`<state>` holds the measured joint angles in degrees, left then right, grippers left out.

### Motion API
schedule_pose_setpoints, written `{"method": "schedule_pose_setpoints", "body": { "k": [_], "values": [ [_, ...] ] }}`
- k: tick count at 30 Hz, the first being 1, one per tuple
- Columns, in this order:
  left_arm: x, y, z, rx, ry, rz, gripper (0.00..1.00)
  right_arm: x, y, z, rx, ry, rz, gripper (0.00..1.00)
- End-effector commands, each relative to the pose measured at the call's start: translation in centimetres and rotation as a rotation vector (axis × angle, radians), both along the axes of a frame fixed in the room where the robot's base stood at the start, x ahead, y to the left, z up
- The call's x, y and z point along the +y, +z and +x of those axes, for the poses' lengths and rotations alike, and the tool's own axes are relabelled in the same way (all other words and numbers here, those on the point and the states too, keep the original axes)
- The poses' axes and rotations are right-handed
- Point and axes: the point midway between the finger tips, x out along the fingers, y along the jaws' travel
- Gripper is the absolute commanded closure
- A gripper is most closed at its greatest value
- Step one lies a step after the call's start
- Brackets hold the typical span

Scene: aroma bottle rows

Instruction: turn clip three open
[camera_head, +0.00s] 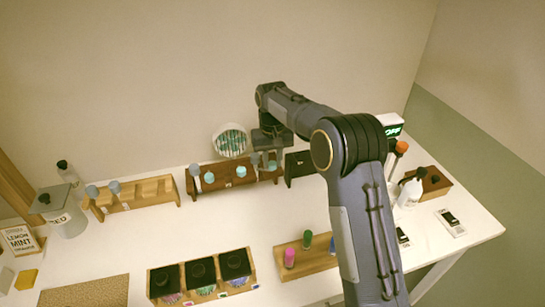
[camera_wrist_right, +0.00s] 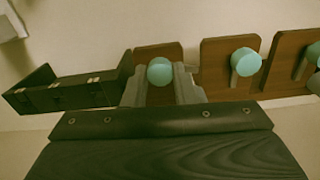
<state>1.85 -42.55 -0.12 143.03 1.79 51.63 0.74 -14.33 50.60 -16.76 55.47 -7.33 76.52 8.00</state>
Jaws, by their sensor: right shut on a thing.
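A dark brown wooden rack (camera_head: 225,184) stands at the back of the white table. It carries round teal clip knobs, two of them clear in the head view (camera_head: 209,177) and (camera_head: 241,171). My right gripper (camera_head: 263,162) reaches down at the rack's right end. In the right wrist view its two grey fingers (camera_wrist_right: 160,88) are shut on the end teal clip (camera_wrist_right: 160,71), in front of a brown panel. Two other teal clips stand to the right there, the nearer (camera_wrist_right: 245,62) with a grey lever hanging down. My left gripper is not in view.
A black open box (camera_head: 298,168) stands right of the rack and shows in the wrist view (camera_wrist_right: 70,94). A lighter wooden rack (camera_head: 140,198) is at left. Jars (camera_head: 203,271), vials (camera_head: 290,257) and a white bottle (camera_head: 411,190) stand around. The table middle is clear.

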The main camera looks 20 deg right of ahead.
Motion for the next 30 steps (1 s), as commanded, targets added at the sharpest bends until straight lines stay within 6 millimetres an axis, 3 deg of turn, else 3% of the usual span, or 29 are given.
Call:
{"method": "schedule_pose_setpoints", "body": {
  "k": [30],
  "values": [
    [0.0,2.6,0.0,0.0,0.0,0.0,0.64,0.0,0.2,0.1,-0.004,-0.954,0.0,0.98]
  ]
}}
